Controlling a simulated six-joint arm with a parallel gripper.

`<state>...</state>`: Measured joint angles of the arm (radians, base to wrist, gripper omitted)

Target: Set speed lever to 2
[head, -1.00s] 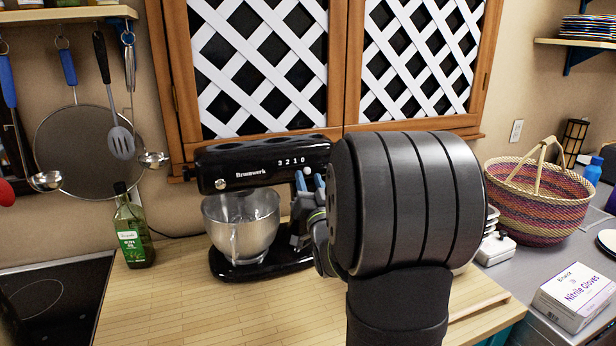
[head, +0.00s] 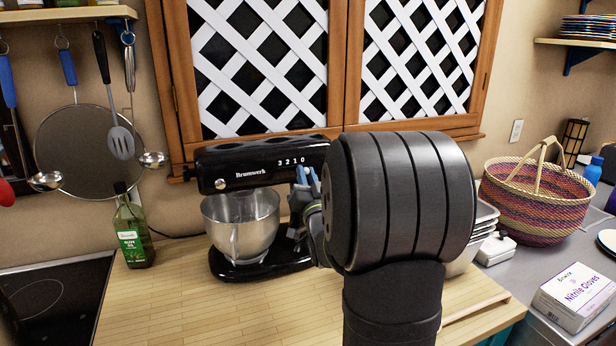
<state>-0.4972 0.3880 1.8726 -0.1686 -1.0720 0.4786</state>
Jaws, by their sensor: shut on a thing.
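The black stand mixer (head: 225,166) stands on the wooden counter, with a metal bowl (head: 241,222) under its head. The digits 3 2 1 0 run left to right along the side of its head. My gripper (head: 307,176) has blue fingertips at the head's right end, just below and right of the 0. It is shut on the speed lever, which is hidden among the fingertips. The lever's exact setting cannot be read. My dark wrist covers the area right of the mixer.
A green olive oil bottle (head: 134,232) stands left of the mixer, beside a black cooktop (head: 55,290). The counter in front of the mixer is clear.

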